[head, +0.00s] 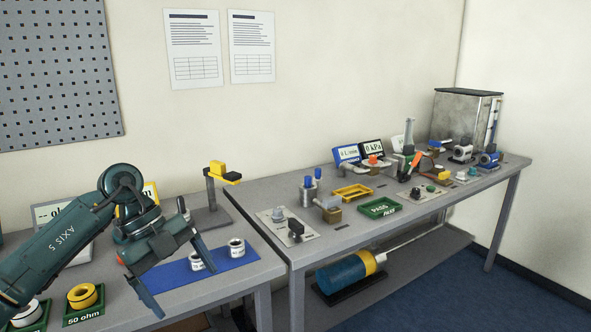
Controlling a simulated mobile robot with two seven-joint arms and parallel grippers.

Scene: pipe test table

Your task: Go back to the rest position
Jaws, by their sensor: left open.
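My left gripper (186,287) is at the lower left, at the end of my teal arm. Its two fingers are spread apart and point down to the right, with nothing between them. It appears in front of the near table (225,288), close to the blue mat (231,259). Two white ring-shaped parts (197,261) (237,248) sit on the mat to the right of the gripper. My arm hides part of the table and a display behind it. My right gripper is out of view.
A green 50 ohm tray (83,317) holds a yellow ring at the lower left. A stand with a yellow top (217,169) rises behind the mat. The right table (360,232) carries displays, valves, trays and a tank (462,115). A blue cylinder (345,275) lies on its shelf.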

